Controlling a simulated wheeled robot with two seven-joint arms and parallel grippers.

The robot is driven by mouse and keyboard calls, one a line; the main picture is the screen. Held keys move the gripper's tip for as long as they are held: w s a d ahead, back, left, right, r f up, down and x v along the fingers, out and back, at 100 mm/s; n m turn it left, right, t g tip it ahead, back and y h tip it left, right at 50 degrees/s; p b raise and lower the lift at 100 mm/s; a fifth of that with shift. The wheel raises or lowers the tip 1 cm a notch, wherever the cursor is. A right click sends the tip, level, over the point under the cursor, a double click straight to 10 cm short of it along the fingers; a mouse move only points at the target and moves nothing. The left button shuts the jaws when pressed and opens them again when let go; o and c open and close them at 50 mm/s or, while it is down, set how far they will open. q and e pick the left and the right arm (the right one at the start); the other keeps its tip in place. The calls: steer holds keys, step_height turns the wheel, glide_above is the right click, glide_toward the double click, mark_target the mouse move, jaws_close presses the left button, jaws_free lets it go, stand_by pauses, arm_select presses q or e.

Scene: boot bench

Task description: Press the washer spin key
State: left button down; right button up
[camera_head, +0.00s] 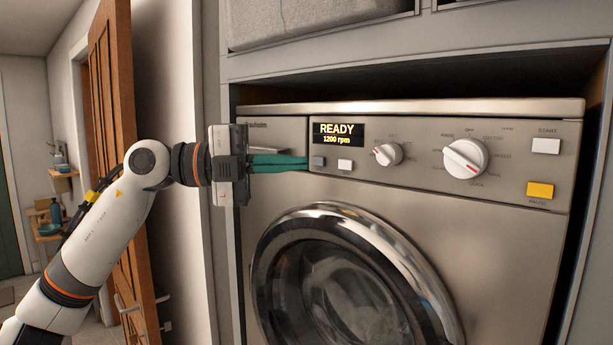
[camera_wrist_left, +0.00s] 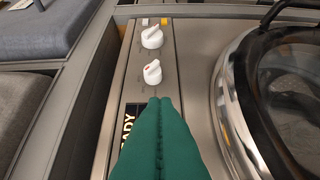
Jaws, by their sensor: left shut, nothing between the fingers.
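The washer (camera_head: 280,205) has a metal front with a display (camera_head: 338,133) reading "READY 1200 rpm". Below the display are a grey key (camera_head: 318,161) and a white key (camera_head: 345,165); I cannot read which is the spin key. My left gripper (camera_head: 304,162) is shut and empty, its green fingers reaching in from the left with tips right beside the grey key. Whether they touch it I cannot tell. In the left wrist view the shut fingers (camera_wrist_left: 160,103) hide both small keys and part of the display (camera_wrist_left: 129,121). My right gripper is out of view.
Right of the keys are a small dial (camera_head: 387,154), a large dial (camera_head: 466,158), a white start key (camera_head: 546,146) and a yellow pause key (camera_head: 540,189). The round door (camera_head: 440,300) bulges below the panel. A wooden door (camera_head: 125,70) stands at left.

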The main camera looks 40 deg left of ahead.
arm_select(q)
steer(key=s+a+b, duration=0.3)
steer(key=a+b, duration=0.1)
steer(key=a, duration=0.2)
steer(key=shift+f, duration=0.35)
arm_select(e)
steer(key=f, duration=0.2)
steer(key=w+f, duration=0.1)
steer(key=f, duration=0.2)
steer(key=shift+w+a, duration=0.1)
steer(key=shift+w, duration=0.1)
arm_select(q)
steer(key=shift+s, duration=0.1)
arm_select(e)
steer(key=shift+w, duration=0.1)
arm_select(q)
steer(key=shift+a, duration=0.1)
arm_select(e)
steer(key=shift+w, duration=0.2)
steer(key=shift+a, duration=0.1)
